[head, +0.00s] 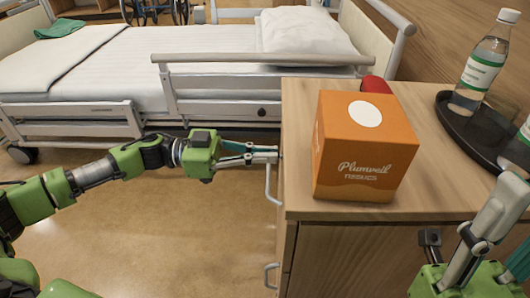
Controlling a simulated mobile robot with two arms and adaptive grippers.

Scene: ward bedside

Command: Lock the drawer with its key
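The bedside cabinet (298,174) stands right of centre, with its drawer front on its left side, seen very edge-on. A pale upper handle (269,186) and a lower handle (270,276) stick out from it. My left gripper (276,153) is at the cabinet's front, just under the top's edge and above the upper handle. Its fingertips are close together; whether they hold anything cannot be made out. No key or lock can be seen. My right gripper (490,222) is at the lower right in front of the cabinet's side, partly cut off, its grip unclear.
An orange tissue box (366,150) stands on the cabinet top, with a red object (375,85) partly behind it. A dark tray (455,125) holds a bottle (483,65). The bed with its rail (225,57) lies behind; the floor (170,240) left of the cabinet is clear.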

